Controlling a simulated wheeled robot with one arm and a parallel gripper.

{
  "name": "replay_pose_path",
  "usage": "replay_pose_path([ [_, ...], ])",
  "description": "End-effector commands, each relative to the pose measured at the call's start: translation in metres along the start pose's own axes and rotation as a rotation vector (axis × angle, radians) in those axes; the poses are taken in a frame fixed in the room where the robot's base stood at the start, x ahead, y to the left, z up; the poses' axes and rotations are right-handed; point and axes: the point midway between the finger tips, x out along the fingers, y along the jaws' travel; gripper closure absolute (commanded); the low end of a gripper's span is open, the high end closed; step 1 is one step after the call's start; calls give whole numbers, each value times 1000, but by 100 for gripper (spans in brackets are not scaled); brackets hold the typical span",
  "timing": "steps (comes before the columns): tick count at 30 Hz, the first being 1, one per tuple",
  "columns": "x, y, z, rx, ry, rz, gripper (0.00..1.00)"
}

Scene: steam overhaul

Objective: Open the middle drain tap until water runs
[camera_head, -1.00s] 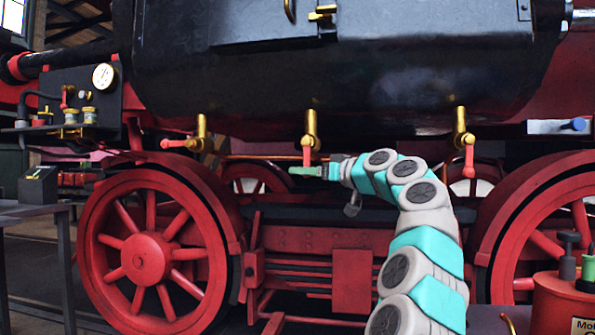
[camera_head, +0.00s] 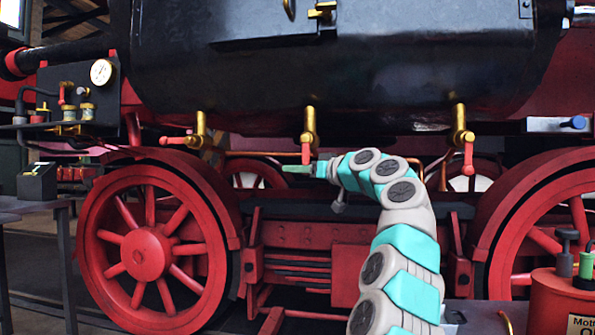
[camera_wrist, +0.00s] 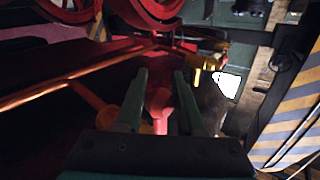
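The middle drain tap (camera_head: 309,124) is a brass tap under the black cylinder, with a red lever (camera_head: 306,152) hanging straight down. My gripper (camera_head: 287,168) reaches in from the right at the lever's lower end. In the wrist view my two green fingers (camera_wrist: 160,75) stand apart, with a red lever (camera_wrist: 159,106) between them. Narrow gaps seem to show beside it, so I see no firm grip. No water shows at the tap's outlet. The lever's lowest part is hidden behind my gripper in the head view.
The left tap (camera_head: 199,130) has its red lever pointing left; the right tap (camera_head: 460,125) has its lever hanging down. Red spoked wheels (camera_head: 147,254) stand below. A copper pipe (camera_wrist: 70,86) runs close to my fingers. A red can (camera_head: 562,300) stands at lower right.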

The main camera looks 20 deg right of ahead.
Motion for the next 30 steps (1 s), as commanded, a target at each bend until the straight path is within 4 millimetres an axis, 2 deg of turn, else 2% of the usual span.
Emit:
replay_pose_path([
  [2, 0, 0, 0, 0, 0, 0, 73],
  [9, 0, 0, 0, 0, 1, 1, 100],
  [30, 0, 0, -1, 0, 1, 1, 100],
])
